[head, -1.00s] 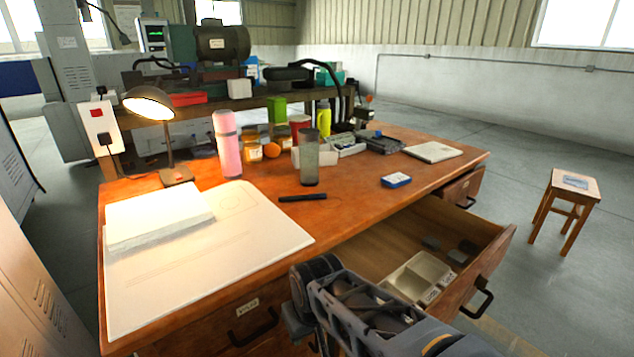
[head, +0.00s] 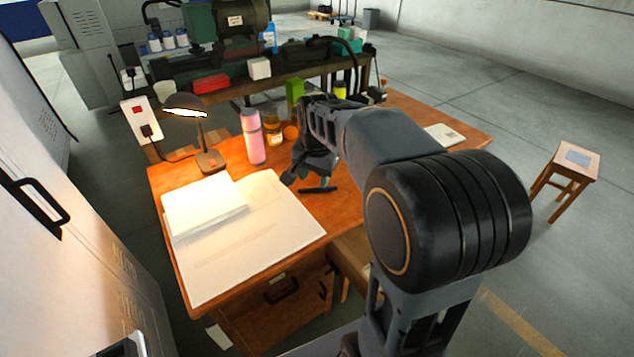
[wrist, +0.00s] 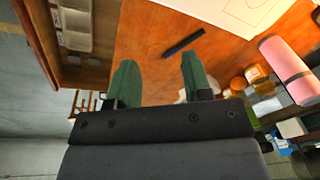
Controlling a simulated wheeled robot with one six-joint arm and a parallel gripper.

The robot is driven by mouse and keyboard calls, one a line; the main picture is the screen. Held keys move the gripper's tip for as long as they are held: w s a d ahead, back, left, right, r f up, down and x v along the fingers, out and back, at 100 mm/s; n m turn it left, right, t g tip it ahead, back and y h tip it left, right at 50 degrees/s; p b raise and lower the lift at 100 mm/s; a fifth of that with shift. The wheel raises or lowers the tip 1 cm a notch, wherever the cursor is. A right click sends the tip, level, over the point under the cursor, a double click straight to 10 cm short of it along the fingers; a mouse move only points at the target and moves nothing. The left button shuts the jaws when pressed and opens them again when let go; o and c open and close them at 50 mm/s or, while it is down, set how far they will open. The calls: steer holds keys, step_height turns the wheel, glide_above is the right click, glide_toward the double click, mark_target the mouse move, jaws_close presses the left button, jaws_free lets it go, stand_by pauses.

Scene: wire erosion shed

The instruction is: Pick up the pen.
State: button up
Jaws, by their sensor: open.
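The pen (head: 318,189) is a dark, slim stick lying flat on the orange-brown wooden desk (head: 345,208), just right of the large white sheet. In the wrist view the pen (wrist: 183,43) lies on bare wood, slightly beyond the fingertips and nearer the right finger. My gripper (head: 301,181) is above the desk by the pen. In the wrist view my gripper (wrist: 158,62) shows two green fingers spread apart with nothing between them. The exact height above the pen is hard to tell.
White paper (head: 262,232) covers the desk's left side. An open drawer with a compartment tray (wrist: 76,20) is in the wrist view. My arm hides much of the desk's right.

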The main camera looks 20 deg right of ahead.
steer(key=w+d+f+m+g, duration=0.1)
steer(key=w+d+f+m, duration=0.2)
steer(key=w+d+m, duration=0.55)
steer(key=m, duration=0.4)
glide_above(328, 187)
steer(key=shift+n+g, duration=0.25)
steer(key=shift+g, duration=0.05)
step_height(328, 187, down, 11)
steer(key=shift+w+b, duration=0.1)
steer(key=shift+b, duration=0.2)
steer(key=shift+f, duration=3.2)
steer(key=shift+c, duration=0.2)
jaws_close()
